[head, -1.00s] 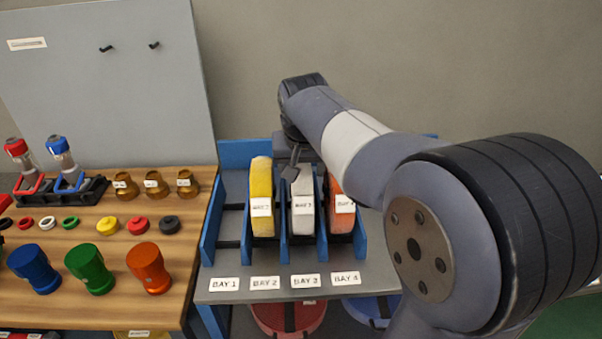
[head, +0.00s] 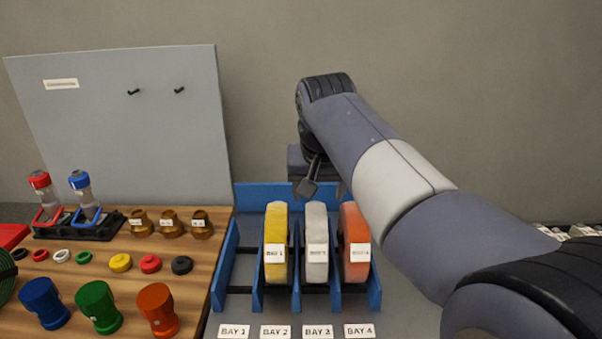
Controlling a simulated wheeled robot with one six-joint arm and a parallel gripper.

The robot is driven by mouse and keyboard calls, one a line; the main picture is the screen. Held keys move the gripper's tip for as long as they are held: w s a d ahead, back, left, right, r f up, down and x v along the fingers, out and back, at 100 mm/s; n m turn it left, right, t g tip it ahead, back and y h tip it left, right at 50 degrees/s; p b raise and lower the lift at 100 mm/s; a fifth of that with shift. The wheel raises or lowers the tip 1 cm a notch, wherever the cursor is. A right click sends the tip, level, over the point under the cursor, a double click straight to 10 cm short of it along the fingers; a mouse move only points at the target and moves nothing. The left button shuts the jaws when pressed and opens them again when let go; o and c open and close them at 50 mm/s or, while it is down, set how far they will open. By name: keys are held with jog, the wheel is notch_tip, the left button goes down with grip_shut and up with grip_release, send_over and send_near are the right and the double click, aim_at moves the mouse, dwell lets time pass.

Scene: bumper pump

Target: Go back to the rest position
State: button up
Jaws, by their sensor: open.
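My gripper (head: 310,185) hangs at the end of my arm above the back of the blue bay rack, partly hidden behind my wrist. One finger shows, pointing down, above the white block and apart from it. No object shows in the gripper. The blue rack (head: 217,283) holds a yellow block (head: 276,222), a white block (head: 315,222) and an orange block (head: 354,222) upright in its slots. The leftmost slot, over the BAY 1 label (head: 233,331), is empty.
A wooden table (head: 215,255) at left bears colored cups, caps, rings, brass fittings (head: 170,223) and two bottles (head: 82,185) in a black holder. A grey pegboard (head: 120,130) stands behind it.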

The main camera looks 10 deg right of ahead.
aim_at(316, 210)
jog(key=x, duration=1.1)
jog(key=shift+d+f, duration=0.1)
jog(key=shift+f, duration=0.3)
jog(key=shift+w+r, duration=0.15)
jog(key=shift+r, duration=1.2)
jog(key=shift+f, duration=0.1)
